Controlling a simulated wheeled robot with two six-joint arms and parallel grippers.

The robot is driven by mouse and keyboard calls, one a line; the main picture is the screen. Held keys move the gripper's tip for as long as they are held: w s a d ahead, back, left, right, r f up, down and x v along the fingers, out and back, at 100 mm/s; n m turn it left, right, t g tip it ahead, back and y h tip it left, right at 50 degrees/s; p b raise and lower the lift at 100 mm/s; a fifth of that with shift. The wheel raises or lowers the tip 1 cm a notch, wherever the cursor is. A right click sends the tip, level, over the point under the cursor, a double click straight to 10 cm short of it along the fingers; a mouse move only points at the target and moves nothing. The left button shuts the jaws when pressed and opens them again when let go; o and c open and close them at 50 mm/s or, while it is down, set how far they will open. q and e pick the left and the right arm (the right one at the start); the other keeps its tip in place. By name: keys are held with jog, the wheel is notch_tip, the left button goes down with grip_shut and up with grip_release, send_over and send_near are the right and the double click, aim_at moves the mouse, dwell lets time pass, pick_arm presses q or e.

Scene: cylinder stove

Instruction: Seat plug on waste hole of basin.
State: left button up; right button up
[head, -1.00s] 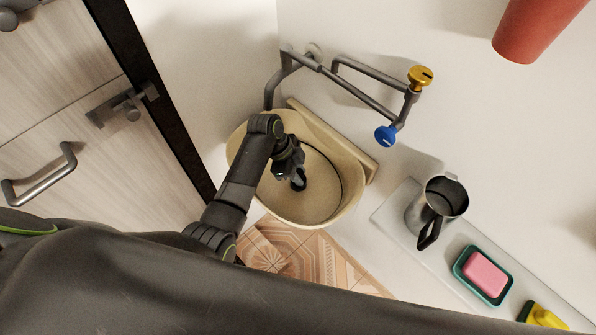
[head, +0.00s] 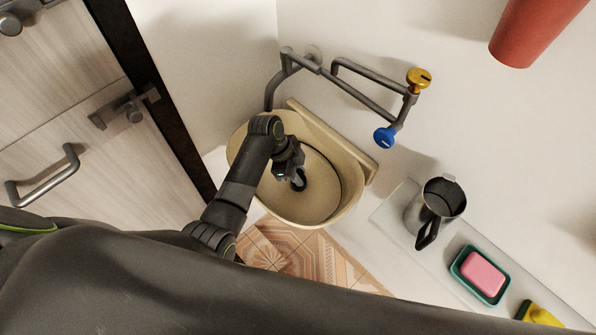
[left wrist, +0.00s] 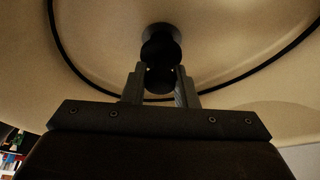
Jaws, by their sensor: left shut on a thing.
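The beige basin (head: 330,205) hangs on the wall in the head view. My left gripper (head: 295,172) reaches down into it from the left. In the left wrist view, my left gripper (left wrist: 160,72) is shut on the dark plug (left wrist: 160,50), which sits between the fingertips. A dark round patch just beyond the plug looks like the waste hole (left wrist: 158,29); the plug overlaps it in the picture. In the head view the plug (head: 299,182) shows as a small black shape below the fingers. I cannot tell whether it touches the hole. My right gripper is not in view.
Pipes with a yellow knob (head: 418,78) and a blue knob (head: 385,137) run above the basin. A metal jug (head: 437,205), a pink soap (head: 482,273) in a green dish and a yellow item (head: 540,315) stand on the right ledge. A cabinet (head: 60,110) is at left.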

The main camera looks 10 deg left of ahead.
pick_arm(q)
jog(key=shift+p, duration=0.35)
dwell(0.6)
jog(key=shift+f+b, duration=0.75)
jog(key=shift+f, duration=0.3)
jog(key=o, duration=1)
jog(key=shift+o, duration=0.2)
jog(key=v, duration=0.7)
jog(key=shift+r, duration=0.3)
jog(key=shift+a, duration=0.1)
jog(key=shift+a, duration=0.1)
